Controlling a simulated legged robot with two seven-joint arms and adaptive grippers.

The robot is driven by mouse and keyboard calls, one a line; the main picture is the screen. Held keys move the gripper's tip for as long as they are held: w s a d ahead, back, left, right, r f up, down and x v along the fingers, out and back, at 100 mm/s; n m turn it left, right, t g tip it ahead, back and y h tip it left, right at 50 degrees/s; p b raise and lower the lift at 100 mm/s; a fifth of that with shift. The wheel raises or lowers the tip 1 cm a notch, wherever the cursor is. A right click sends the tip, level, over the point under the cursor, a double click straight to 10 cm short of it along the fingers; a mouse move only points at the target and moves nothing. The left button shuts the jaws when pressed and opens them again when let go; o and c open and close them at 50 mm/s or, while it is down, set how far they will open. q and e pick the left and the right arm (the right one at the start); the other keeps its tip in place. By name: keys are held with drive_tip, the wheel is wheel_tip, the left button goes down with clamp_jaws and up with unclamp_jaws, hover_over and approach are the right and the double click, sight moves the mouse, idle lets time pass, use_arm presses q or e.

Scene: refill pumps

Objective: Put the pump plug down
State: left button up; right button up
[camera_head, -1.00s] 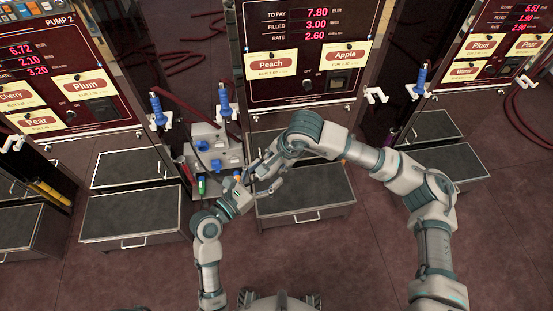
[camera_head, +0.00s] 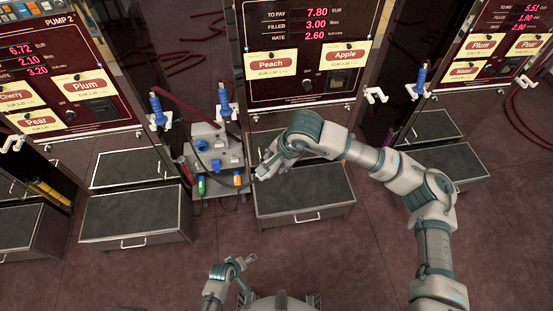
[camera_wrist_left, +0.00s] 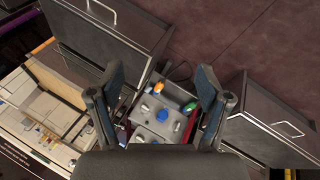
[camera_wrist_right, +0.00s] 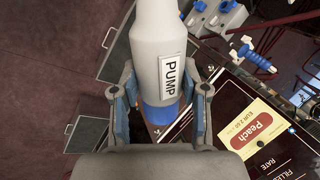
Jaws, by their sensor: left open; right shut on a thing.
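The pump plug (camera_wrist_right: 158,35) is a thick white body with a "PUMP" label and a blue end. In the right wrist view it lies between the fingers of my right gripper (camera_wrist_right: 162,90), which is shut on it. In the head view my right gripper (camera_head: 262,172) is just right of the grey socket box (camera_head: 208,140); the plug cannot be made out there. My left gripper (camera_head: 246,262) is open and empty, low in front of my base. In the left wrist view its spread fingers (camera_wrist_left: 160,85) frame the socket box from afar.
The socket box has blue parts, with a green plug (camera_head: 201,186) and an orange plug (camera_head: 237,179) at its front. Dark drawer units (camera_head: 135,212) and (camera_head: 304,190) stand either side. Blue nozzles (camera_head: 224,103) hang above. The floor in front is clear.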

use_arm(q)
drive_tip(key=s+a+f+m+g+y, duration=0.1)
drive_tip(key=s+a+f+m, duration=0.2)
drive_tip(key=s, duration=0.4)
drive_tip(key=s+a+f+m+g+y, duration=0.1)
drive_tip(key=s+a+f+m+g, duration=0.1)
drive_tip(key=s+a+f+m, duration=0.2)
wheel_tip(320, 180, down, 3)
drive_tip(key=s+m, duration=0.2)
drive_tip(key=shift+s, duration=0.35)
use_arm(e)
drive_tip(key=s+d+f+n+g, duration=0.1)
drive_tip(key=d+f+n, duration=0.2)
drive_tip(key=d, duration=0.8)
drive_tip(key=s+d+f+n+g, duration=0.1)
drive_tip(key=d+f+n, duration=0.3)
drive_tip(key=d+f, duration=0.4)
drive_tip(key=d, duration=0.3)
drive_tip(key=shift+d+f+g+y, duration=0.2)
drive_tip(key=shift+d+g+y, duration=0.1)
drive_tip(key=shift+d+y, duration=0.1)
use_arm(q)
drive_tip(key=shift+f, duration=0.15)
